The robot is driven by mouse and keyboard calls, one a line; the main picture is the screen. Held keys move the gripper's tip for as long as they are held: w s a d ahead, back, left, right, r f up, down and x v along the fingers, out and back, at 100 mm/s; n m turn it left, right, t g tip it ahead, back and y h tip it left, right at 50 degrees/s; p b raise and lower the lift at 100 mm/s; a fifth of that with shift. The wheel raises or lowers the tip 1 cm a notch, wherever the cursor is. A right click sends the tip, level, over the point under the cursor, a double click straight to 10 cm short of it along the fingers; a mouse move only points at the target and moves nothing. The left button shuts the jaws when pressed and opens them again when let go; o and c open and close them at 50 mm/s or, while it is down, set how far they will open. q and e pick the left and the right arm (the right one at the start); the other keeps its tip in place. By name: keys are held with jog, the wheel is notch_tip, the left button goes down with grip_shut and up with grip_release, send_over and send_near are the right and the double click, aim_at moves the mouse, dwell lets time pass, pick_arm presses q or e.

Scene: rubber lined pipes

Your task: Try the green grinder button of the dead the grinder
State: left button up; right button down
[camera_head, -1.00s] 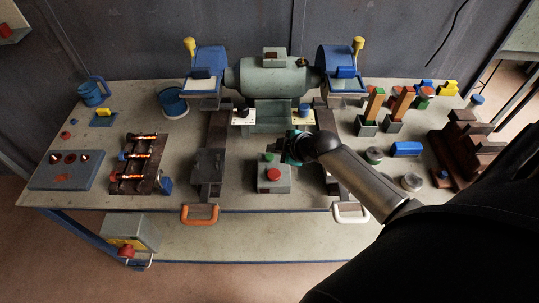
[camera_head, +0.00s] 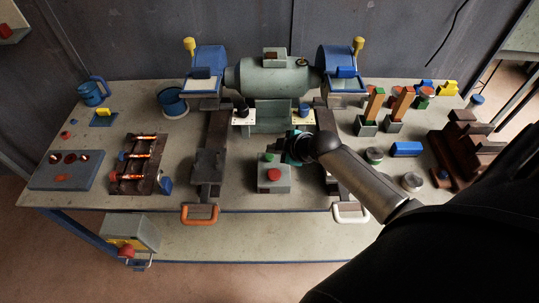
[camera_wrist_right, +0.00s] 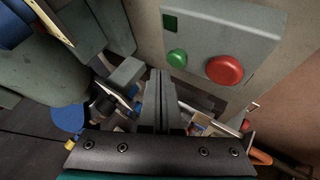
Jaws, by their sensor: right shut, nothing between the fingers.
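The bench grinder (camera_head: 266,78) stands at the back middle of the table, with a grey-green motor and blue guards at both ends. In front of it is a grey switch box (camera_head: 283,185) with a big red button (camera_head: 273,174) and a smaller green button (camera_head: 268,157) behind it. In the wrist view the green button (camera_wrist_right: 177,58) is left of the red one (camera_wrist_right: 224,69). My right gripper (camera_wrist_right: 161,75) is shut and empty, its tips beside the green button in that picture; I cannot tell whether they touch it. My left gripper is not in view.
Dark rails with an orange handle (camera_head: 200,214) and a white handle (camera_head: 350,212) flank the switch box. Wooden blocks in grey holders (camera_head: 393,126) and a brown stepped stack (camera_head: 460,150) stand at right. A rack with glowing bars (camera_head: 137,165) is at left.

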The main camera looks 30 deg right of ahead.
aim_at(273, 158)
jog(key=shift+f, duration=0.1)
jog(key=shift+f, duration=0.3)
jog(key=shift+f+b, duration=0.55)
dwell(0.9)
jog(key=shift+r, duration=0.1)
jog(key=shift+r+p, duration=0.8)
jog(key=shift+p, duration=0.2)
notch_tip(273, 158, up, 5)
jog(key=p, duration=0.5)
jog(key=shift+r, duration=0.15)
dwell(0.3)
